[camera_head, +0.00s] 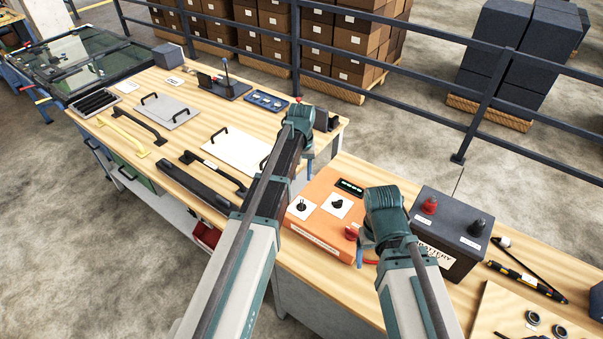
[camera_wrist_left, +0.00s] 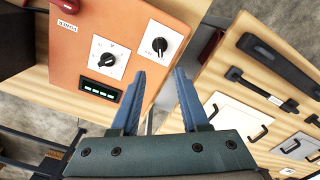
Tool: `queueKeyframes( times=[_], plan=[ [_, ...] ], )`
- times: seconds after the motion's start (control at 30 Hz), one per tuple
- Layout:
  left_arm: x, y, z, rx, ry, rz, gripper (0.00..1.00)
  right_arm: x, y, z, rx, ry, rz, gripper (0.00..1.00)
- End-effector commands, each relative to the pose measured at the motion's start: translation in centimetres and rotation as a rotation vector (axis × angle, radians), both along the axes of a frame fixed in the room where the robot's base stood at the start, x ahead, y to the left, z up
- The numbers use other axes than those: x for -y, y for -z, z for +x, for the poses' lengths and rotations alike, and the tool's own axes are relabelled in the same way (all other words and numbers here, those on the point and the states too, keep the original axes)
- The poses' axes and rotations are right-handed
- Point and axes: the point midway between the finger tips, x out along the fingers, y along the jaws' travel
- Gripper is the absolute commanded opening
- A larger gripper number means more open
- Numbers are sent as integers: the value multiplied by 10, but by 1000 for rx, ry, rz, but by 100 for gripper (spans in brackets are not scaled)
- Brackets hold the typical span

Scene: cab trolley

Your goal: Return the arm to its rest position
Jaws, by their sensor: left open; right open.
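My left arm reaches up over the gap between the two benches in the head view, and its gripper (camera_head: 308,160) points down near the far left corner of the orange box. In the left wrist view the left gripper (camera_wrist_left: 157,90) has two blue fingers spread apart with nothing between them. My right gripper (camera_head: 364,252) hangs between the orange box (camera_head: 318,218) and the battery (camera_head: 446,232). Its fingers are mostly hidden behind the arm, and no held object shows. The orange box also shows in the left wrist view (camera_wrist_left: 75,45), with two black knobs and a display.
A tester pen (camera_head: 527,282) and a wooden board (camera_head: 500,310) lie at right. A dark railing (camera_head: 400,32) runs behind, with stacked boxes (camera_head: 340,40) beyond.

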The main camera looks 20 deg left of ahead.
Motion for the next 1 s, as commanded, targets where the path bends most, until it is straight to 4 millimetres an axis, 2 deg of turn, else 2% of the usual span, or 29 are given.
queueKeyframes(
  times=[0.23,0.33,0.37,0.47,0.6,0.73,0.8,0.9,1.0],
  plan=[
    [0,0,0,0,1,0,45,0,0,0,0,0,0,77],
    [11,9,-14,-3,25,4,45,0,9,0,0,-1,0,77],
    [18,14,-22,-4,41,6,45,0,14,0,0,-1,0,77],
    [50,38,-64,-13,125,21,45,0,38,0,0,-3,-1,77],
    [93,72,-135,-29,274,48,45,0,72,0,0,-7,-2,77],
    [118,96,-192,-41,396,73,45,0,97,0,-1,-11,-2,77],
    [126,105,-215,-45,448,83,45,0,106,0,0,-12,-3,77],
    [132,112,-236,-49,496,95,45,0,113,0,-1,-14,-2,77],
    [135,114,-244,-52,520,100,45,0,115,0,-1,-14,-2,77]
  ],
)
